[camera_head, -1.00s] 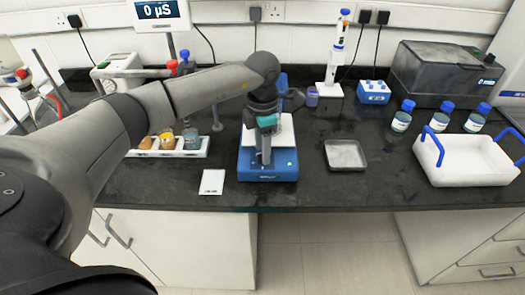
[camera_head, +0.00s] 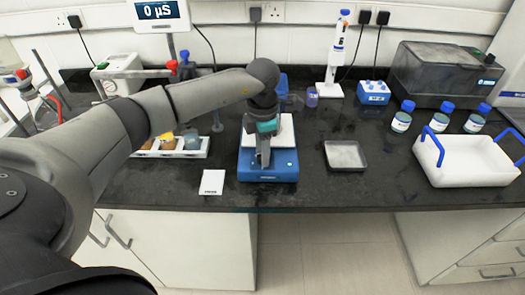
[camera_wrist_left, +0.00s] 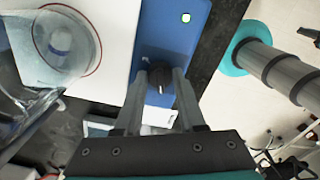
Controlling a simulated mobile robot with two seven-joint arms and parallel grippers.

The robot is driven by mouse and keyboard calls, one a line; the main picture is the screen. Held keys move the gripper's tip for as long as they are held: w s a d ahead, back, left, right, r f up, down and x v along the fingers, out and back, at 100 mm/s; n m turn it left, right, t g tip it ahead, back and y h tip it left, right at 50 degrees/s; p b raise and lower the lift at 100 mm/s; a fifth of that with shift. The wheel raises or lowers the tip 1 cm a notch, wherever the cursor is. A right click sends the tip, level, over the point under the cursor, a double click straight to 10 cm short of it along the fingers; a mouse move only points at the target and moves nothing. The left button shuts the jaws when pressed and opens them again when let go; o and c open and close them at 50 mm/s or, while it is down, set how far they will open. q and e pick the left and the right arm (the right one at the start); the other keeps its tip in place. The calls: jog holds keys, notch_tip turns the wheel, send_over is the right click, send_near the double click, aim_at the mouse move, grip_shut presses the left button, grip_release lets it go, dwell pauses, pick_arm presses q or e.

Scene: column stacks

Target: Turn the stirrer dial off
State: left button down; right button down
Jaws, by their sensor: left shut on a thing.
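The stirrer is a blue unit (camera_head: 246,173) with a white top plate (camera_head: 285,128), near the bench's front edge in the head view. Its dark dial (camera_wrist_left: 159,88) sits on the blue front panel in the wrist view, with a pale pointer mark on it. My left gripper (camera_wrist_left: 161,78) points down at the panel, its two fingers closed around the dial's sides. In the head view the left gripper (camera_head: 264,163) covers the dial. A round light (camera_wrist_left: 186,17) on the panel glows green. My right gripper is not in view.
A glass beaker (camera_wrist_left: 65,42) stands on the white plate, close to the left gripper. A white card (camera_head: 212,182) lies left of the stirrer and a metal tray (camera_head: 345,154) right of it. A white tote (camera_head: 465,165) with blue handles stands further right.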

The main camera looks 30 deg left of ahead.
pick_arm(q)
jog(key=shift+n, duration=0.3)
jog(key=n+p, duration=0.1)
jog(key=n, duration=0.2)
jog(key=shift+r, duration=0.1)
jog(key=n+p, duration=0.1)
jog(key=n, duration=0.2)
jog(key=shift+n, duration=0.3)
jog(key=n+p, duration=0.2)
jog(key=n, duration=0.2)
jog(key=shift+w, duration=0.1)
jog(key=shift+n+p, duration=0.5)
jog(key=shift+n, duration=0.8)
jog(key=c, duration=0.8)
grip_release()
jog(key=shift+o, duration=0.2)
